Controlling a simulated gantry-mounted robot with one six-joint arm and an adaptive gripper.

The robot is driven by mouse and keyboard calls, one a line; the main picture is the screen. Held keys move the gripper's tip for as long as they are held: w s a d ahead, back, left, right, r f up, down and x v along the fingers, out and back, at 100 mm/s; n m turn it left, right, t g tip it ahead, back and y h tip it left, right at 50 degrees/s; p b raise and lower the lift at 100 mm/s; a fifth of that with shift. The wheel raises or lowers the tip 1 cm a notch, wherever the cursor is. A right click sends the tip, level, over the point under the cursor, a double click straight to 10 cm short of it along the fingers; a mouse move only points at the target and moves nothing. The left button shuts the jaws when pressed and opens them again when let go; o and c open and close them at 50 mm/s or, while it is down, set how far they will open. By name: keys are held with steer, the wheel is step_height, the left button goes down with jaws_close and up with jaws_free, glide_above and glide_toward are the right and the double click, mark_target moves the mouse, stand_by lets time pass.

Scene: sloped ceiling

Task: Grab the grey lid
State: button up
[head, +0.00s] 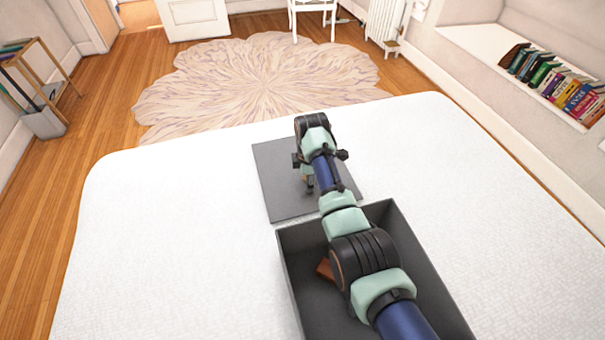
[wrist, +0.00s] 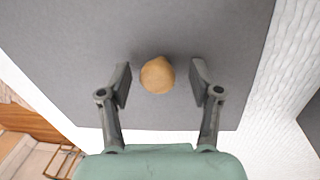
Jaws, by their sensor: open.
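The grey lid (head: 272,178) is a flat square panel lying on the white bed-like surface, beyond the open box. It fills much of the wrist view (wrist: 60,40). A round tan knob (wrist: 157,75) stands on it. My gripper (head: 308,187) is over the lid, pointing down. In the wrist view my gripper (wrist: 162,82) is open, with one finger on each side of the knob and a gap on both sides. Whether the fingertips are level with the knob is hard to tell. My arm hides part of the lid in the head view.
A dark grey open box (head: 290,275) stands nearer, below my arm, with a brown object (head: 325,269) inside. The white surface (head: 180,240) is clear on the left. A window ledge with several books (head: 565,90) is at the right.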

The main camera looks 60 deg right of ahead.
steer(key=shift+d+f, duration=0.1)
steer(key=shift+f, duration=0.05)
jaws_close()
